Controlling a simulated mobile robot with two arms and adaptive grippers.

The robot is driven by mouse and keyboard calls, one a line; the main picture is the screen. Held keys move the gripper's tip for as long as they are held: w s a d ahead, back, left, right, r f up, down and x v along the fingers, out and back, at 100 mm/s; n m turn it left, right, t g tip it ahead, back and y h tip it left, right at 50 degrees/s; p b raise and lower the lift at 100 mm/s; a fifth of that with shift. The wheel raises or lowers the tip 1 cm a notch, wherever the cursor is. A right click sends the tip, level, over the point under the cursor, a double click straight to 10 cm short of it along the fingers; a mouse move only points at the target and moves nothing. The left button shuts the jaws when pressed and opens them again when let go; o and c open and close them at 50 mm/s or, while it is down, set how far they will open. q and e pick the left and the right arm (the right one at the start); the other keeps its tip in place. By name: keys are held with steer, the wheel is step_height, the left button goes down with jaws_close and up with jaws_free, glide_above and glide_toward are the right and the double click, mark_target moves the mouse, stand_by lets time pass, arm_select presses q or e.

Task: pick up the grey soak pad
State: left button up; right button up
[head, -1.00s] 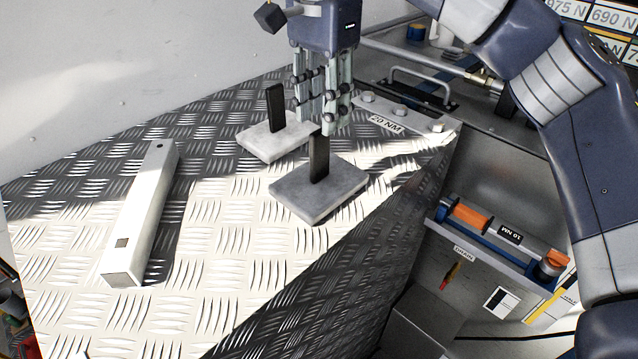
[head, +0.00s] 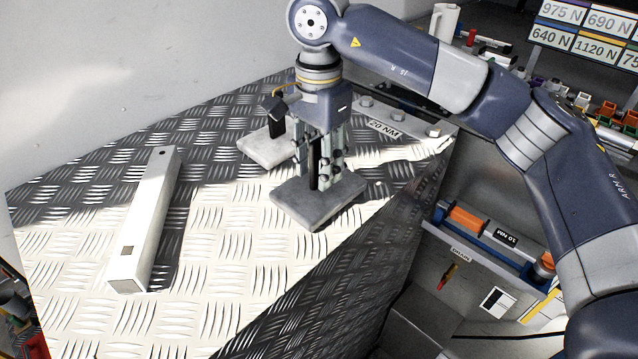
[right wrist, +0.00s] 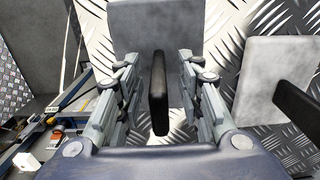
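The grey soak pad (head: 335,203) is a flat square slab with an upright black handle, lying on the tread-plate top near its right edge. It also shows in the right wrist view (right wrist: 137,30), with its handle (right wrist: 158,95) between my fingers. My right gripper (head: 318,182) points down over this pad, fingers on either side of the handle. The fingers are apart, and the wrist view shows gaps beside the handle. A second, lighter pad (head: 262,150) with a black handle lies just behind; it is at the right in the wrist view (right wrist: 262,90). My left gripper is not in view.
A long pale square bar (head: 145,220) lies on the left of the tread-plate top (head: 225,250). A strip labelled 20 NM (head: 385,130) lies behind the pads. A wall bounds the back left. Right of the top's edge is a lower bay with an orange-and-blue tool (head: 490,232).

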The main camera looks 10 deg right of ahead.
jaws_close()
steer(key=shift+r, duration=0.15)
